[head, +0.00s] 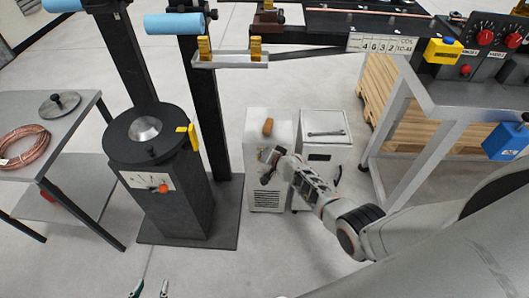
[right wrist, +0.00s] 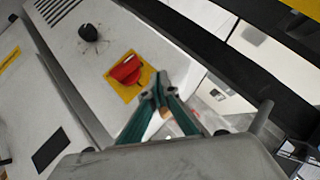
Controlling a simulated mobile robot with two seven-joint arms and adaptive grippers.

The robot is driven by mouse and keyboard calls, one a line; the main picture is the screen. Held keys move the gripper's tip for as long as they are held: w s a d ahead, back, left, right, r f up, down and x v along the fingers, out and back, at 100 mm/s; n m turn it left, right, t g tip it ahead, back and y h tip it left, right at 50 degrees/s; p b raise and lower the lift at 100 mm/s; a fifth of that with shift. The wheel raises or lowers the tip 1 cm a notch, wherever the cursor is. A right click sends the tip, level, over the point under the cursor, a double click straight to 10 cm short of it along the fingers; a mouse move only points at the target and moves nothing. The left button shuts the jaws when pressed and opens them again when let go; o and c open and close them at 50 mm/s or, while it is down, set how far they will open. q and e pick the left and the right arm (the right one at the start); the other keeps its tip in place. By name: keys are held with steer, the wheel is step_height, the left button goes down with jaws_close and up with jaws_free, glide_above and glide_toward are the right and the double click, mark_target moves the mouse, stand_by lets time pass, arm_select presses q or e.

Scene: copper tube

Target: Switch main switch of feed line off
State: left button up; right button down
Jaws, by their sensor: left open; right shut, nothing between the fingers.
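A red rotary switch (right wrist: 127,70) on a yellow square plate (right wrist: 145,75) sits on a pale panel in the right wrist view. Its grip lies diagonally. My right gripper (right wrist: 160,90) has its teal fingers together, empty, just right of the switch in that view; I cannot tell whether they touch it. In the head view my right gripper (head: 268,170) is at the front of a white cabinet (head: 265,195) and hides part of it; the red switch cannot be made out there. My left gripper (head: 150,290) is open and empty at the bottom edge, over the floor.
A black knob (right wrist: 88,32) is beside the switch. A second white cabinet (head: 325,150) stands right of the first. A black pedestal (head: 180,205) is to the left. A workbench (head: 465,95) with red knobs is at right. Floor in front is clear.

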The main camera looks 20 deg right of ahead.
steer(key=s+a+r, duration=0.1)
steer(key=s+r, duration=0.5)
steer(key=shift+a+r, duration=0.15)
stand_by(0.3)
steer(key=shift+s, duration=0.1)
stand_by(0.3)
steer(key=s+f+n, duration=0.2)
steer(key=s+n, duration=0.3)
steer(key=s, duration=1.1)
steer(key=s+f+n, duration=0.1)
steer(key=s+n, duration=0.5)
steer(key=s, duration=1)
steer(key=shift+a+f+n, duration=0.25)
steer(key=shift+f+n, duration=0.05)
steer(key=shift+f, duration=0.05)
